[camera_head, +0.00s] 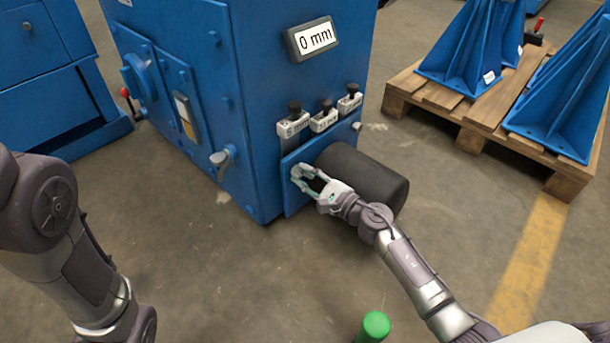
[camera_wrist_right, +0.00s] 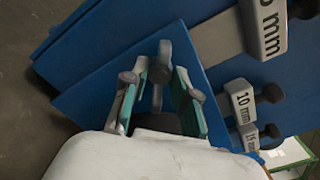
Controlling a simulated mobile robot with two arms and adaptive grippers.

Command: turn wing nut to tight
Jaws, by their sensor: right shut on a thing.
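My right gripper (camera_head: 305,180) is at the lower front of the blue machine (camera_head: 275,115), beside a dark cylinder. In the right wrist view, the right gripper (camera_wrist_right: 160,85) has its fingers on either side of a grey wing nut (camera_wrist_right: 165,55). It is shut on this nut, in front of a blue plate (camera_wrist_right: 110,65). The nut's lower part is partly hidden between the fingers. In the head view, the gripper covers the nut, and its tightness cannot be told. My left arm is at the left edge, with its gripper out of view.
A dark cylinder (camera_head: 365,175) juts out beside my right gripper. Labelled blocks with black knobs (camera_head: 322,120) sit above, below a display (camera_head: 313,38) reading 0 mm. A pallet (camera_head: 480,115) with blue brackets stands right. A green-topped object (camera_head: 375,326) is at the bottom.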

